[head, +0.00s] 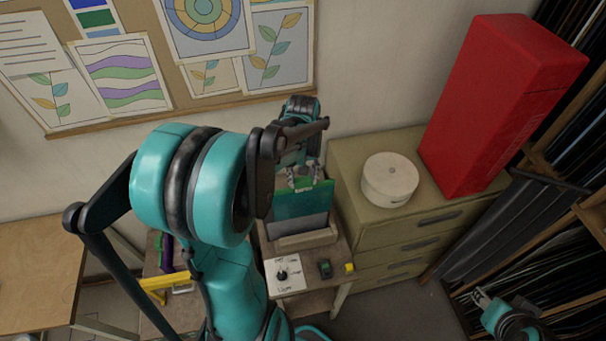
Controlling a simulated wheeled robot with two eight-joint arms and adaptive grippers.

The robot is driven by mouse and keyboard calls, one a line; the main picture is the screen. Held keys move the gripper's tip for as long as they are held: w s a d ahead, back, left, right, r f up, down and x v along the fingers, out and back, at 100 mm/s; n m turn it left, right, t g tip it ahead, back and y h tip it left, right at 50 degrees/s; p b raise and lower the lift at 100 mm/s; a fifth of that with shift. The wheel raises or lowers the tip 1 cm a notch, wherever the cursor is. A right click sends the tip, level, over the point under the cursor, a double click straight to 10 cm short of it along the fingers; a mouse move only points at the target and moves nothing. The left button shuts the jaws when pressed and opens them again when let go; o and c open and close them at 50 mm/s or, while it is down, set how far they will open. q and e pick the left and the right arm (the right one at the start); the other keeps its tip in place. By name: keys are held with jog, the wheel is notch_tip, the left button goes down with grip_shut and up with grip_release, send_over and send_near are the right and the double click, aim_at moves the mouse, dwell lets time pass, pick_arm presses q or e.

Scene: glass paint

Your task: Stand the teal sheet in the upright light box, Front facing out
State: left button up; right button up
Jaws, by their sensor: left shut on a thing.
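The teal sheet (302,206) is upright over the light box (305,240), a beige unit on a small wooden stand. A light-green strip with small dark lettering, too small to read surely, runs along the sheet's top edge and faces my camera. My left gripper (302,181) reaches down from behind and is shut on the sheet's top edge. A grey panel shows below the teal part. I cannot tell whether the sheet's lower edge is seated in the box. My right gripper (481,297) is at the lower right, far from the sheet; its finger opening is unclear.
A white card with a dark knob (282,274), a small green block (325,268) and a yellow block (349,267) are in front of the box. A drawer cabinet (403,231) at right bears a white round tin (390,180) and a tall red box (497,105).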

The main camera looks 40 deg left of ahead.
aim_at(302, 206)
pick_arm(q)
notch_tip(302, 206, down, 17)
jog(key=b, duration=1.2)
jog(key=shift+r, duration=0.2)
jog(key=shift+w+a+f+b, duration=0.1)
jog(key=shift+a+f+b, duration=0.1)
jog(key=shift+b, duration=0.3)
jog(key=o, duration=1)
jog(key=shift+w+a, duration=0.1)
jog(key=shift+c, duration=0.2)
jog(key=o, duration=0.4)
jog(key=shift+w+a+f, duration=0.1)
jog(key=o, duration=0.6)
jog(key=shift+c, duration=0.2)
